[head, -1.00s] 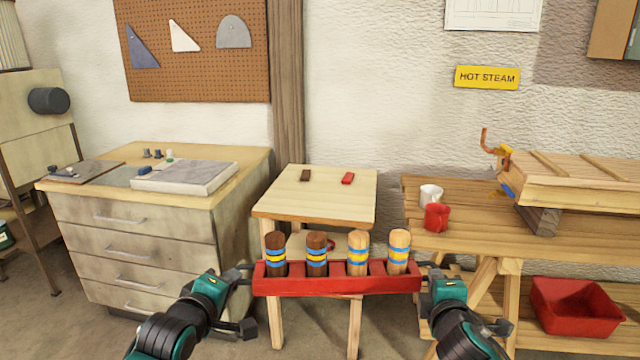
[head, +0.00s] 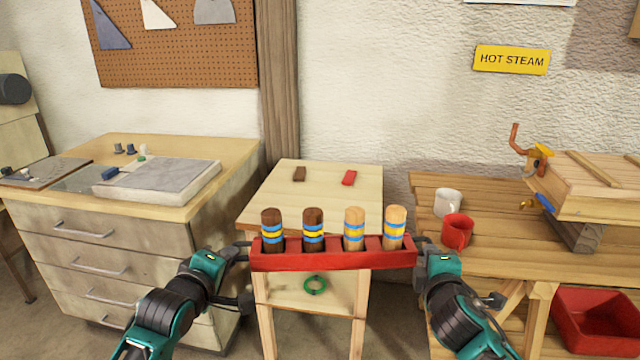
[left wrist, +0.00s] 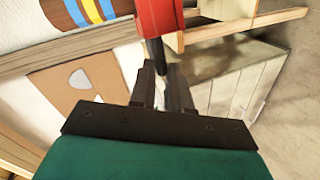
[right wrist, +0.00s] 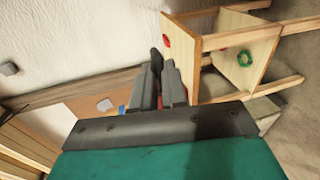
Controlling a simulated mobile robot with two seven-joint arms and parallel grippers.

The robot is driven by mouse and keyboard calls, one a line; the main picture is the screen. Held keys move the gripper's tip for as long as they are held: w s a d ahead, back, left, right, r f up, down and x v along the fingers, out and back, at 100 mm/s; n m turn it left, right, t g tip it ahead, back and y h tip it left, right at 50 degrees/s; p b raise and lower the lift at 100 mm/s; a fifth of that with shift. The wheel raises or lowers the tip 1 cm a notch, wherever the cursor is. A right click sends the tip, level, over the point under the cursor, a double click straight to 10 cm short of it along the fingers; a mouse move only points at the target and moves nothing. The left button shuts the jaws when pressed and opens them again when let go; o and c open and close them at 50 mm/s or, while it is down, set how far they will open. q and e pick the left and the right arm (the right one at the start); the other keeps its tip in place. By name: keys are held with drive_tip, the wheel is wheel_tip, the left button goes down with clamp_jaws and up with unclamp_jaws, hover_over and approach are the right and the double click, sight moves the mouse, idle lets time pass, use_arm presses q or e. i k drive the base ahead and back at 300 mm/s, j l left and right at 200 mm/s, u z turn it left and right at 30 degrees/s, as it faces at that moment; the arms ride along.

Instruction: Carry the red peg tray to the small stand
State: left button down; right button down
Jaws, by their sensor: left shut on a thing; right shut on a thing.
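The red peg tray (head: 333,261) is held up level in front of the small stand (head: 325,200). In the head view it covers the front edge of the stand's top. Two dark brown pegs and two pale pegs stand upright in it, with blue and yellow bands. My left gripper (head: 243,252) is shut on the tray's left handle; the left wrist view shows the dark handle between the jaws and the red tray end (left wrist: 158,15). My right gripper (head: 424,248) is shut at the tray's right end. Its grip is hard to see in the right wrist view.
A drawer cabinet (head: 120,250) stands left, a wooden bench (head: 500,262) with two mugs right.

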sight(315, 203)
drive_tip(key=i+l+u, duration=0.1)
drive_tip(key=i, duration=1.35)
